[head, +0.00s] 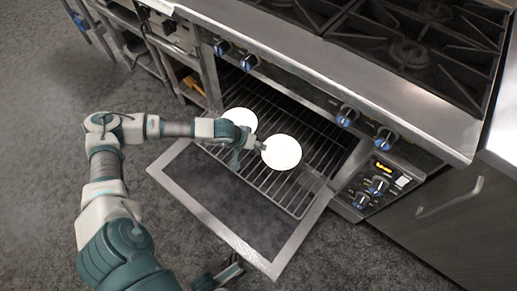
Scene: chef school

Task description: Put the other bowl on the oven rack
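Two white round bowls show at the open oven. One bowl (240,118) is at the oven rack (285,186), farther back and left, partly hidden by my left gripper. The other bowl (282,153) is nearer and to the right, over the rack. My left gripper (260,146) reaches in from the left, with its tip at the left rim of the nearer bowl. Its fingers are too small to show whether they grip the rim. I cannot tell whether this bowl rests on the rack or is just above it. My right gripper (226,273) shows only partly, dark, at the bottom edge.
The oven door (245,215) is folded down, its outer edge over the grey floor. The stovetop with black grates (410,50) and blue-ringed knobs (347,115) overhangs the oven. Shelving stands at upper left, a dark cabinet (460,225) at right. The rack's front right is bare.

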